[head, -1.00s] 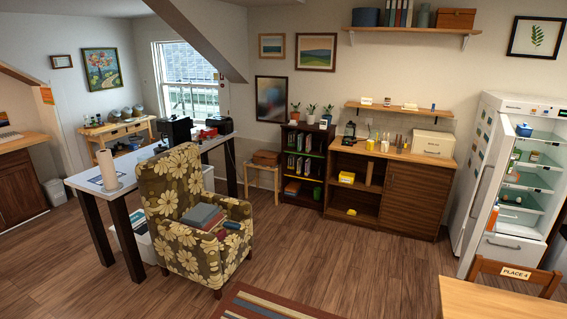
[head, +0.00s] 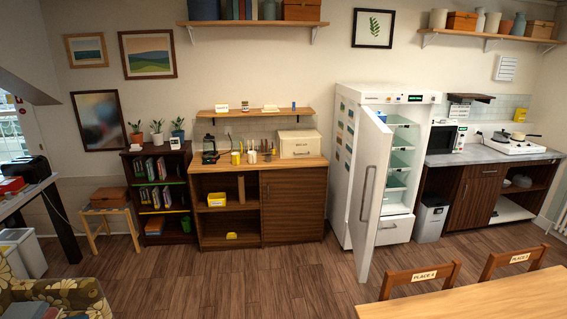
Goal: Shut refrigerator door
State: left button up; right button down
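The white refrigerator (head: 347,135) stands against the back wall, right of centre in the head view. Its door (head: 370,200) is open and swung out toward me, seen nearly edge-on, with a long vertical handle on its face. Behind the door, part of the lit inside with glass shelves (head: 400,160) and a lower drawer (head: 396,229) shows. The rest of the inside is hidden by the door. Neither of my grippers is in view.
A wooden table (head: 480,302) with chairs (head: 420,279) stands at the front right. A wooden cabinet (head: 290,205) is left of the refrigerator; a bin (head: 431,220) and kitchen counter are right. A patterned armchair (head: 60,295) is at the lower left. The floor before the refrigerator is clear.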

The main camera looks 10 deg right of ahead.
aim_at(374, 141)
jog(key=i+l+z, duration=0.1)
jog(key=i+z, duration=0.2)
jog(key=i, duration=0.25)
jog(key=i+z, duration=0.35)
jog(key=i, duration=0.2)
jog(key=i+j+z, duration=0.3)
jog(key=i, duration=0.25)
